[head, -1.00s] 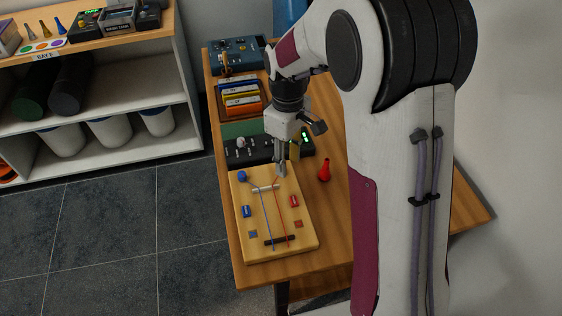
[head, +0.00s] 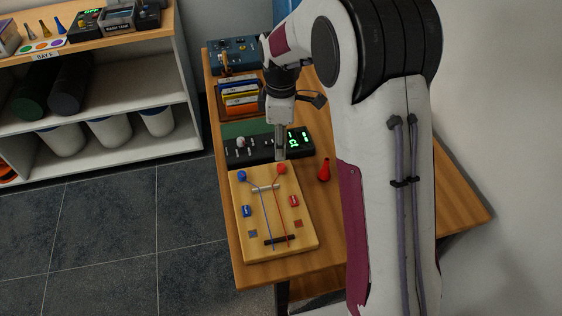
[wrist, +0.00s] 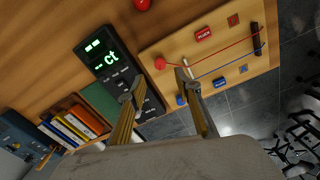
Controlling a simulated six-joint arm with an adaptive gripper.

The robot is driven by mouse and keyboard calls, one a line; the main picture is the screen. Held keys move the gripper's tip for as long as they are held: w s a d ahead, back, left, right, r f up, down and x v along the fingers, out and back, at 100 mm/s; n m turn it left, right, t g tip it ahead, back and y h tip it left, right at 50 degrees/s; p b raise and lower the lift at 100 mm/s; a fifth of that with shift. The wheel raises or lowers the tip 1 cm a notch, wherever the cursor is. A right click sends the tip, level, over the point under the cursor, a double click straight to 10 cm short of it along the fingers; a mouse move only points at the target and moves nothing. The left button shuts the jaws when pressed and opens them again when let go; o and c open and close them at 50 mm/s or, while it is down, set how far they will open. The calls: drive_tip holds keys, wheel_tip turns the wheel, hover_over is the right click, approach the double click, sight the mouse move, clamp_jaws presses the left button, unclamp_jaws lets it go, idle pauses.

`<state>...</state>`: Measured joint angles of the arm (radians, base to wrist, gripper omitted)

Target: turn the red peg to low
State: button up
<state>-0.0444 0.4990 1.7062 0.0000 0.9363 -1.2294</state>
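The red peg (head: 281,169) stands at the far right corner of a wooden board (head: 262,228), with a red string running from it down the board. The blue peg (head: 242,176) is at the far left corner with a blue string. In the wrist view the red peg (wrist: 160,63) and the blue peg (wrist: 181,100) both show. My gripper (head: 280,157) is above the far edge of the board, clear of the red peg. In the wrist view my gripper (wrist: 158,84) has its two fingers spread apart with nothing between them.
A black tuner-like box (head: 240,150) with a lit green display stands just behind the board. A red cone-shaped object (head: 324,170) stands right of the board. A rack of coloured cases (head: 240,98) and a blue device (head: 236,56) are farther back. Red and blue labelled blocks sit on the board.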

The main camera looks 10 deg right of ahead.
sight(281, 166)
drive_tip(key=shift+f, duration=3.9)
drive_tip(key=shift+c, duration=0.4)
clamp_jaws()
